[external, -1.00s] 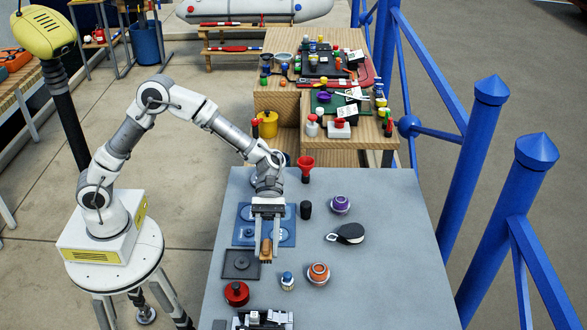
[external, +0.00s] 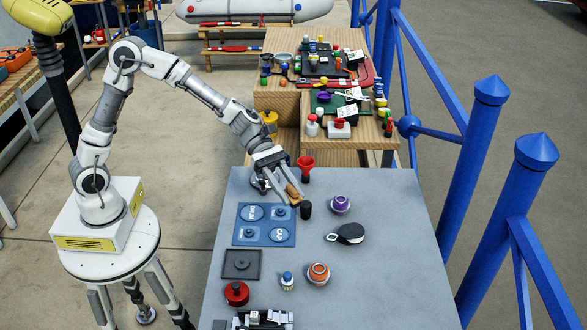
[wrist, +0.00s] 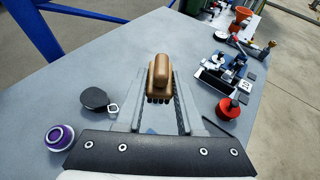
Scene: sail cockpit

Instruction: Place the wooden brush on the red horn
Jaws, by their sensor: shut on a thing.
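My gripper (external: 290,198) is shut on the wooden brush (external: 293,193) and holds it above the back part of the grey table. The red horn (external: 306,165), a funnel-like shape, stands upright at the table's back edge, just behind and slightly right of the brush. The brush and the horn appear apart. I cannot make out the horn in the wrist view.
A blue panel (external: 264,226) lies to the front left. A purple-topped item (external: 340,204) and a black pouch (external: 347,234) are to the right. Open table lies at the front right.

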